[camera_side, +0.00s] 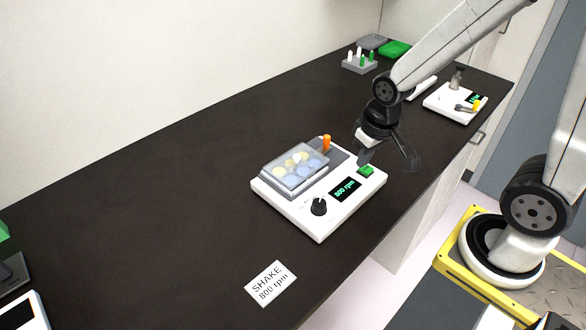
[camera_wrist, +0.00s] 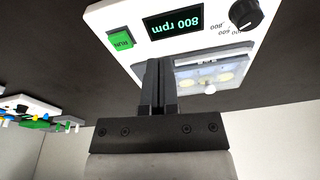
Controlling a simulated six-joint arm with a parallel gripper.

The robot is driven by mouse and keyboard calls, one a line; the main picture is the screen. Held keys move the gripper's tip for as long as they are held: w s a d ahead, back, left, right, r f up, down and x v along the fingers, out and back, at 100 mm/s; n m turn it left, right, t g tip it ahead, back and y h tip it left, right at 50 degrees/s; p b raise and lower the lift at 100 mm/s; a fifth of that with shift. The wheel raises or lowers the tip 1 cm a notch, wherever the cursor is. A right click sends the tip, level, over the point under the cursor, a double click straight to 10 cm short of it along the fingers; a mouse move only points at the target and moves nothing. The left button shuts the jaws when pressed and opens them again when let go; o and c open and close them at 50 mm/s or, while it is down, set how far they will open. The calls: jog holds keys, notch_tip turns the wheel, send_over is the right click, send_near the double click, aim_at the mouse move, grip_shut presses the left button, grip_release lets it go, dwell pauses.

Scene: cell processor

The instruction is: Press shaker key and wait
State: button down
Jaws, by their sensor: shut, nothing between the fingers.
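The shaker (camera_side: 318,227) is a white box on the dark bench, with a well plate (camera_side: 296,167) on its platform, an orange knob (camera_side: 326,142) at the back and a black dial (camera_side: 319,207). Its display (camera_side: 346,189) reads 800 rpm. The green shaker key (camera_side: 366,171), marked RUN, also shows in the wrist view (camera_wrist: 121,40). My gripper (camera_side: 364,160) is shut and empty, with its fingers just above and behind the key in the side view. In the wrist view the fingertips (camera_wrist: 158,66) are beside the key, apart from it.
A card (camera_side: 270,284) reading SHAKE 800 rpm lies in front of the shaker. A tube rack (camera_side: 360,62) and a green tray (camera_side: 396,49) stand at the back. Another white device (camera_side: 455,104) is at the back right.

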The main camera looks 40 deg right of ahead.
jog(key=shift+s+a+n+t, duration=0.15)
jog(key=shift+s+a+n, duration=0.15)
jog(key=shift+a+n, duration=0.15)
jog(key=shift+s+a+n+t, duration=0.15)
jog(key=shift+s+a+n, duration=0.2)
jog(key=shift+a, duration=0.2)
jog(key=shift+w, duration=0.1)
dwell(5.1)
